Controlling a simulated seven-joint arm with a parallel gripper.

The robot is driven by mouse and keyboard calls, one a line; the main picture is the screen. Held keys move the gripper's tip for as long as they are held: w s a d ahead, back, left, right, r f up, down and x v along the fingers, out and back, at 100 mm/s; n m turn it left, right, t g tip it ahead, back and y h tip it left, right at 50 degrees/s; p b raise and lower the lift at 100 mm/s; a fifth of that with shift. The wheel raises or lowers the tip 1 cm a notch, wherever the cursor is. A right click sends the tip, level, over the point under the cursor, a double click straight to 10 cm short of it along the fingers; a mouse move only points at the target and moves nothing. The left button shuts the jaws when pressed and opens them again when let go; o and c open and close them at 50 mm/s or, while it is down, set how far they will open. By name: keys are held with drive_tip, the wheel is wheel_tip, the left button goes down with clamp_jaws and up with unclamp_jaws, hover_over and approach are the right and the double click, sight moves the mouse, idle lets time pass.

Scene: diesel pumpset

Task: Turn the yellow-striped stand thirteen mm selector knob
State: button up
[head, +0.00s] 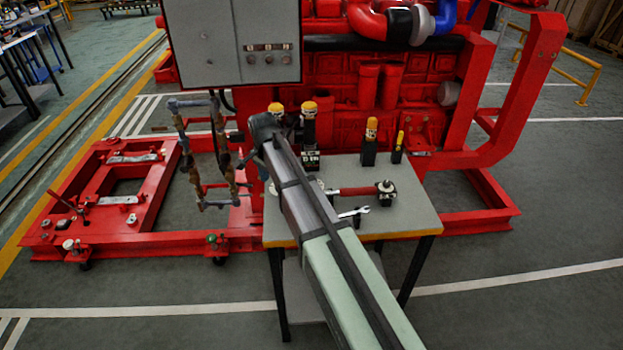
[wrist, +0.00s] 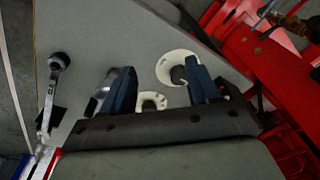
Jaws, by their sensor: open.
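The grey-topped table (head: 411,215) with a yellow front edge stands before the red pumpset. Yellow-capped black holders stand on it: one (head: 309,135) close beside my arm, one (head: 370,142) in the middle, and a slimmer one (head: 397,148) at the right. I cannot tell which carries the thirteen mm selector knob; no marking is readable. My gripper (wrist: 161,80) is open in the wrist view, its two blue fingers apart over the table top. A white ring-shaped piece with a dark centre (wrist: 165,65) and a smaller white piece (wrist: 151,97) show between the fingers. My gripper holds nothing visible.
A red-handled wrench (head: 352,190) and a small spanner (head: 354,212) lie on the table right of my arm. A grey control box (head: 225,40) overhangs behind. The red engine frame (head: 140,240) and pipework (head: 190,150) are at left.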

drive_tip(key=w+d+r+m+g, duration=0.1)
drive_tip(key=w+d+r, duration=0.25)
drive_tip(key=d, duration=0.25)
drive_tip(key=w+d+r+m, duration=0.1)
drive_tip(key=w+d+r, duration=0.1)
drive_tip(key=d+r, duration=0.4)
drive_tip(key=f, duration=1)
drive_tip(key=d+f, duration=0.1)
drive_tip(key=f, duration=0.4)
drive_tip(key=shift+w, duration=0.15)
drive_tip(key=c, duration=1)
